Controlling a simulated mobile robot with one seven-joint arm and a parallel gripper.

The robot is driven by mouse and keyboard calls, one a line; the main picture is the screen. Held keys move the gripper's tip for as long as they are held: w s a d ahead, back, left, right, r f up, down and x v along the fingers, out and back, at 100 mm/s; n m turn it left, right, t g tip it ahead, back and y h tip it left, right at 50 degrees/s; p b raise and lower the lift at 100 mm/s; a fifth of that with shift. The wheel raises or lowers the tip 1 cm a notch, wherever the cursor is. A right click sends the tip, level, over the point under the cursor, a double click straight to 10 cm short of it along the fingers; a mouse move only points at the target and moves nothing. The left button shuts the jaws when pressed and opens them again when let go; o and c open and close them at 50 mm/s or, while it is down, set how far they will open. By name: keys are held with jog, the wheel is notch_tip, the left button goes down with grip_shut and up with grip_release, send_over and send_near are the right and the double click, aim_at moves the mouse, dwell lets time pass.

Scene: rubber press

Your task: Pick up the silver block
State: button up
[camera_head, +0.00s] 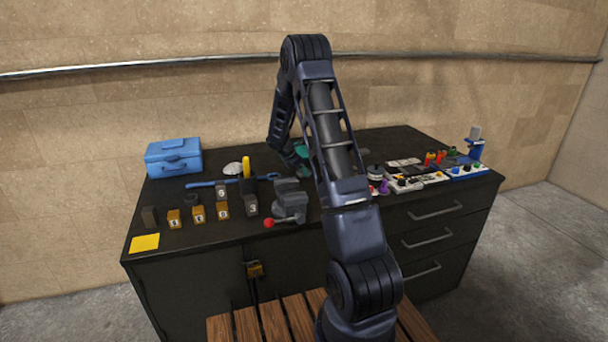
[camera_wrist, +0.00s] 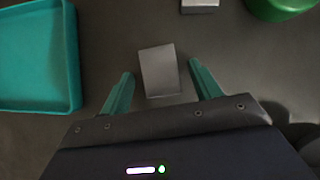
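The silver block (camera_wrist: 159,70) is a plain grey block on the dark worktop in the wrist view. It appears between my gripper's two teal fingers, with a gap on each side. My gripper (camera_wrist: 160,69) is open and empty; how high the fingertips are above the worktop is hard to tell. In the head view my arm reaches over the bench, and I cannot make out the silver block or the gripper's fingers clearly there.
A teal tray (camera_wrist: 36,55) lies left of the block, a second grey block (camera_wrist: 200,5) and a green round object (camera_wrist: 284,6) beyond it. The bench (camera_head: 200,240) also holds a blue toolbox (camera_head: 173,158), a vise (camera_head: 290,202) and several numbered blocks (camera_head: 198,213).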

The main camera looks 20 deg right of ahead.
jog(key=c, duration=1.2)
jog(key=shift+o, duration=0.2)
